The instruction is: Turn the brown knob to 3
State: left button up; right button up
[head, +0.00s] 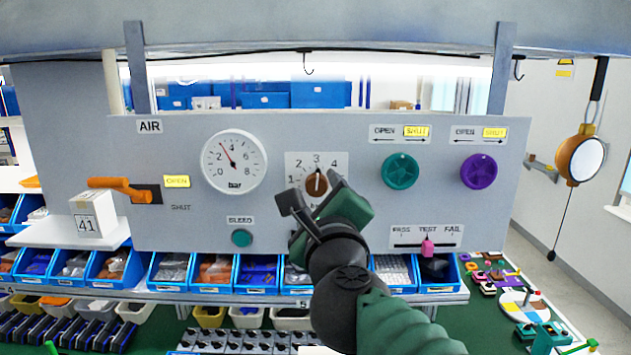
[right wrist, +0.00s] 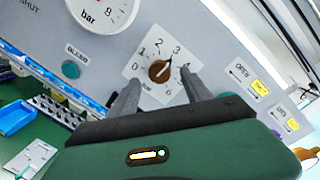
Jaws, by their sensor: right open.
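The brown knob (head: 316,183) sits on a white dial plate (head: 340,160) in the middle of the grey panel. My right gripper (head: 313,191) is open in front of the lower part of the dial. In the right wrist view its two fingers (right wrist: 161,78) show on either side of the knob, with gaps between. I cannot tell how far the fingertips are from the panel. My left gripper is not in view.
A pressure gauge (head: 234,162) and a bleed button (head: 241,238) are left of the dial. Green (head: 399,171) and purple (head: 478,171) valve knobs and a pink slider (head: 428,248) are on the right. An orange lever (head: 115,187) is far left. Blue bins line the shelf below.

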aim_at(323, 188)
jog(key=w, duration=0.3)
jog(key=shift+w+d, duration=0.1)
jog(key=shift+d, duration=0.2)
jog(key=shift+s+a, duration=0.3)
jog(key=shift+a, duration=0.65)
jog(key=c, duration=0.4)
jog(key=shift+a, duration=0.1)
jog(key=shift+c, duration=0.9)
jog(key=shift+d+f, duration=0.1)
jog(key=shift+d, duration=0.3)
grip_shut()
